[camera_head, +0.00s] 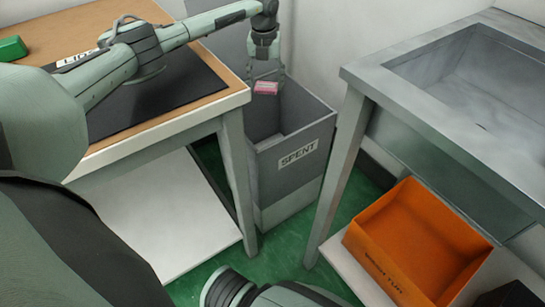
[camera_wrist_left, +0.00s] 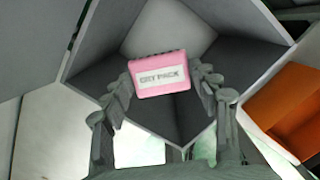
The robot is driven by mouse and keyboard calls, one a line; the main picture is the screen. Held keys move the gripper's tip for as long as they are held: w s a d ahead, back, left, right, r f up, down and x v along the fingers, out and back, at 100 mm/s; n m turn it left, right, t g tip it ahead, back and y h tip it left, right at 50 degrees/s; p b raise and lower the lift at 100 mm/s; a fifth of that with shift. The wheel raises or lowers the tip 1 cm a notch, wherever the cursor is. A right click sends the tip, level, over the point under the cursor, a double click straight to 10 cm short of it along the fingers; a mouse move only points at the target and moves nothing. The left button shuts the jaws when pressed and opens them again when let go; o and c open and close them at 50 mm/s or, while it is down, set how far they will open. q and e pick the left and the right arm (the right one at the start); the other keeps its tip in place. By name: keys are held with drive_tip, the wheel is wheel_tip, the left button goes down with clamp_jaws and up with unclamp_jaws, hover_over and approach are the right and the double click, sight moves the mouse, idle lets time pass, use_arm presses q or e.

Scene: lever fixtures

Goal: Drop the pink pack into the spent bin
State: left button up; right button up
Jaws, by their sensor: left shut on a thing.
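The pink pack (camera_head: 266,88) is held by my left gripper (camera_head: 265,82), above the open top of the grey bin (camera_head: 290,175) labelled SPENT. In the left wrist view the pink pack (camera_wrist_left: 157,75) shows a white label reading DRY PACK, and the fingers of my left gripper (camera_wrist_left: 160,85) are on its two sides. Below it in that view are the inner walls of the bin (camera_wrist_left: 105,30). My right gripper is not seen in the head view; only a part of my own body shows at the bottom.
A wooden-topped table (camera_head: 170,125) with a black mat (camera_head: 155,95) and a green object (camera_head: 12,48) stands left of the bin. A metal sink bench (camera_head: 400,90) stands to the right, with an orange tote (camera_head: 415,235) on its lower shelf.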

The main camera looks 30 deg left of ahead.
use_arm(q)
drive_tip(key=o, duration=1.2)
drive_tip(key=r, duration=0.4)
drive_tip(key=s+r, duration=0.1)
drive_tip(key=r, duration=0.7)
drive_tip(key=shift+s+d, duration=0.15)
drive_tip(key=shift+d, duration=0.2)
